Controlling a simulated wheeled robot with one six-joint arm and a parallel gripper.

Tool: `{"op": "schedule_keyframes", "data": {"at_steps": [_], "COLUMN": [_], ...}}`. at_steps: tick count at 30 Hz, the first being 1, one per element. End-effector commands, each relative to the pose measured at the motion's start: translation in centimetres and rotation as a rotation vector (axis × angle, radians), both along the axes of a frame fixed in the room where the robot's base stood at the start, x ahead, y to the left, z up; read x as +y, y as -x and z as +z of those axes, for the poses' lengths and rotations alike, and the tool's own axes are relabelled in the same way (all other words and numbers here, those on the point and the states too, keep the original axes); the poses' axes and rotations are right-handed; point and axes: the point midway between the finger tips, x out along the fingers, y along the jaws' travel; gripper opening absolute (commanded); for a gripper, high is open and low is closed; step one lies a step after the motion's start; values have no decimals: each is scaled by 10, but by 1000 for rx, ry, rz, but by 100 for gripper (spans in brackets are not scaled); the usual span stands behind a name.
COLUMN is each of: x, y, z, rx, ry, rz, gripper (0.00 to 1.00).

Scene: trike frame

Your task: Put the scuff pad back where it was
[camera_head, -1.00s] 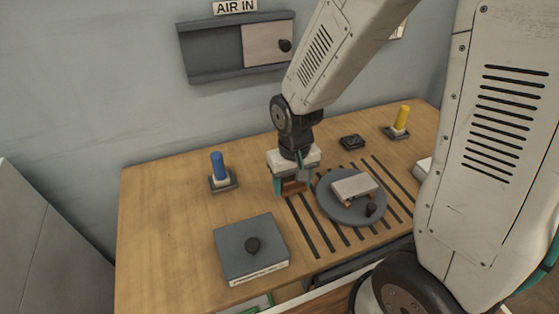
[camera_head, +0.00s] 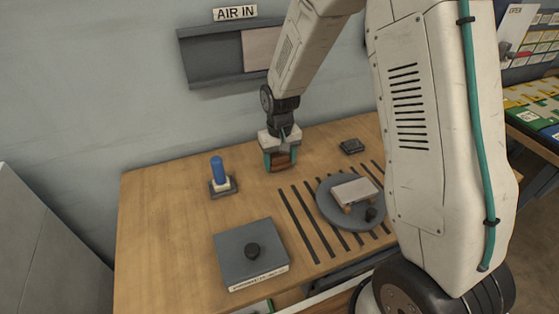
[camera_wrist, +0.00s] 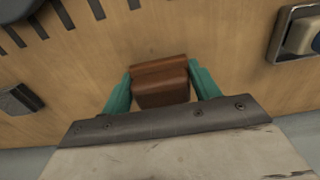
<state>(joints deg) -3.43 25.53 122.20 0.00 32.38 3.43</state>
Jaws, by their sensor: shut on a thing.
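The scuff pad (camera_head: 281,161) is a reddish-brown block. My gripper (camera_head: 280,157) is shut on it, with one teal finger on each side. In the wrist view, the scuff pad (camera_wrist: 161,84) sits between the two fingers (camera_wrist: 162,92) over bare wood. It is at or just above the table top; I cannot tell whether it touches. In the head view it is at the back of the table, right of the blue-topped holder and left of the small black square block.
A blue cylinder (camera_head: 218,170) stands in a square holder. A grey round plate (camera_head: 333,208) carrying a small pale-topped piece (camera_head: 355,190) lies on the slotted area. A dark square block (camera_head: 352,146) is at the back. Bare wood surrounds my gripper.

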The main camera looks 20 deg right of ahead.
Motion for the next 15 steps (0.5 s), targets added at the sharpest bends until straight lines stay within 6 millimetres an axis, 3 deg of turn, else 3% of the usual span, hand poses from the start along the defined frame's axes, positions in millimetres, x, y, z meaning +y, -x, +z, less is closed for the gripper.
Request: {"op": "schedule_keyframes", "data": {"at_steps": [15], "x": [0], "y": [0], "z": [-12], "rx": [-1], "ry": [0], "rz": [0], "gripper": [36]}}
